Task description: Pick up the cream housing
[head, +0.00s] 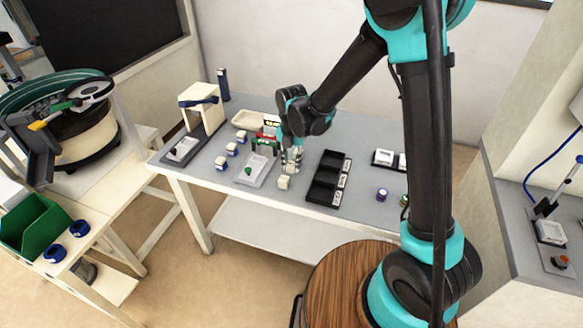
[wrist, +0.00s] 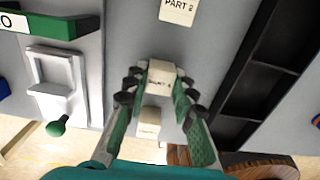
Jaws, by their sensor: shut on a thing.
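My gripper (head: 291,161) is low over the front part of the grey table. In the wrist view its fingers (wrist: 157,88) are closed on the sides of a small cream block with dark lettering, which I take as the cream housing (wrist: 160,74). A second small cream block (wrist: 150,122) lies nearer the table's front edge; it also shows in the head view (head: 284,182), just in front of the gripper. The fingers hide part of the held block, and I cannot tell whether it is clear of the table.
A black compartment tray (head: 328,178) stands to the right. A pale fixture with a green knob (wrist: 57,127) is to the left, with several blue-and-cream parts beyond. A "PART 2" label (wrist: 178,10) lies behind the held block.

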